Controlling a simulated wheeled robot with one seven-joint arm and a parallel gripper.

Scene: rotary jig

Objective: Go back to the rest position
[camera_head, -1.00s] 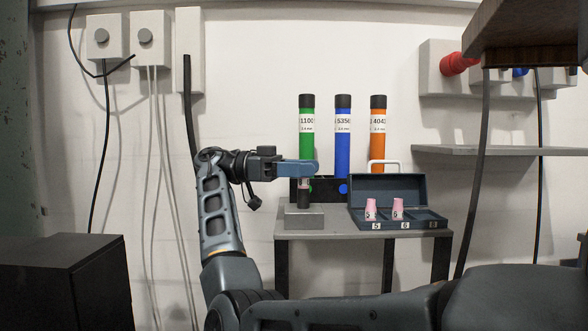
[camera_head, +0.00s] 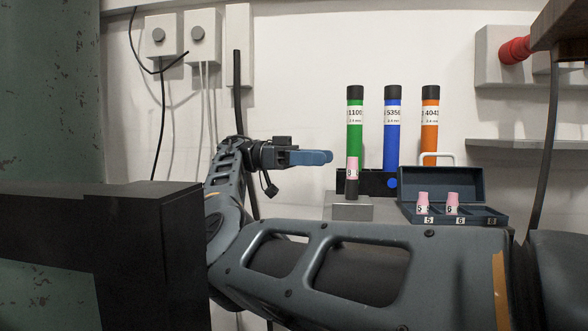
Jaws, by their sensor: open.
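My gripper (camera_head: 322,157) with blue fingers is at the end of my arm, left of the small grey block (camera_head: 348,208). It is open, and nothing shows between its fingers. It points right, and clear space lies between it and the pink cup (camera_head: 352,167) standing on a dark post (camera_head: 352,190) on that block. My arm reaches from the lower right across the front of the view and bends up to the gripper. The arm hides most of the table.
Green (camera_head: 355,130), blue (camera_head: 392,140) and orange (camera_head: 430,135) tubes stand in a dark holder at the back. An open blue case (camera_head: 440,185) with two pink cups is right of the block. A black box (camera_head: 150,240) stands close at left.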

